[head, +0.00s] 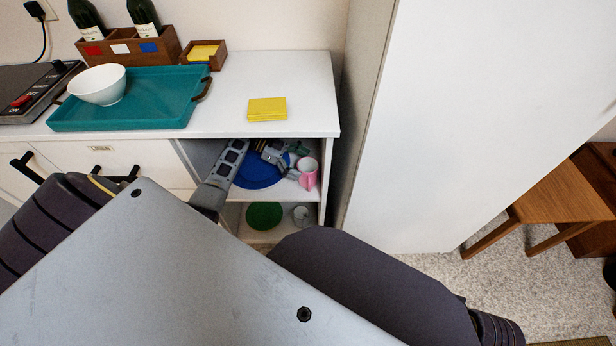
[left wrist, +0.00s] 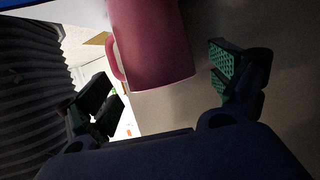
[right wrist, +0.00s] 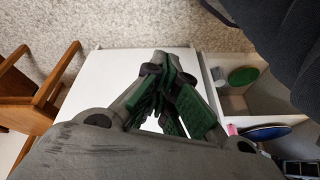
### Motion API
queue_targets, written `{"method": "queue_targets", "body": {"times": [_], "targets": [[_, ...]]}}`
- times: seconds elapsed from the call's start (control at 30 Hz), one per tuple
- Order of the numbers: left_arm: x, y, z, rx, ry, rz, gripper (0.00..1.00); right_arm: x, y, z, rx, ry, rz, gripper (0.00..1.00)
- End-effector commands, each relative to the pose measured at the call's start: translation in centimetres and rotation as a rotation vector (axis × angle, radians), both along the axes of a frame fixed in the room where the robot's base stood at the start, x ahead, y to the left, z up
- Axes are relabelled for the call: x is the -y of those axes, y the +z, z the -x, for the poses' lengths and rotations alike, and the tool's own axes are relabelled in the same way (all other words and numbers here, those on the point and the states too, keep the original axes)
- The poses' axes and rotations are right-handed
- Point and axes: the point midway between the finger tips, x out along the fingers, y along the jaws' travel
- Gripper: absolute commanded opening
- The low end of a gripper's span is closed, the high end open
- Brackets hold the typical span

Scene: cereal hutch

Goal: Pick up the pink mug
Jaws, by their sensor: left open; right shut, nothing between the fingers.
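The pink mug (head: 308,174) stands on the upper shelf of the open cabinet, at its right end. In the left wrist view the pink mug (left wrist: 158,45) is ahead of the fingers, with its handle on the left. My left gripper (head: 284,163) reaches into the cabinet just left of the mug. It is open, and in the left wrist view its fingers (left wrist: 168,92) are spread wide with nothing held. My right gripper (right wrist: 168,92) is shut and empty, outside the cabinet. A sliver of pink (right wrist: 232,130) shows inside the cabinet in the right wrist view.
A green plate (head: 264,214) and a pale cup (head: 300,215) are on the lower shelf. A tall white panel (head: 440,120) stands right of the cabinet. A yellow block (head: 267,109) lies on the counter.

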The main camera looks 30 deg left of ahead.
Motion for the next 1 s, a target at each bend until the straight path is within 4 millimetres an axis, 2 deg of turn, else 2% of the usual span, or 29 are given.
{"method": "queue_targets", "body": {"times": [0.23,0.6,1.0], "targets": [[0.9,-0.3,-0.2,0.000,0.000,0.000,0.93,-0.1,-1.3,0.6,-0.016,0.003,-0.001,0.00],[0.9,-0.3,-0.2,0.000,0.000,0.000,0.93,0.0,-1.1,0.3,-0.008,0.005,0.002,0.00],[0.9,-0.3,-0.2,0.000,0.000,0.000,0.42,-0.1,-0.7,-0.3,0.004,0.000,-0.003,0.00]]}}
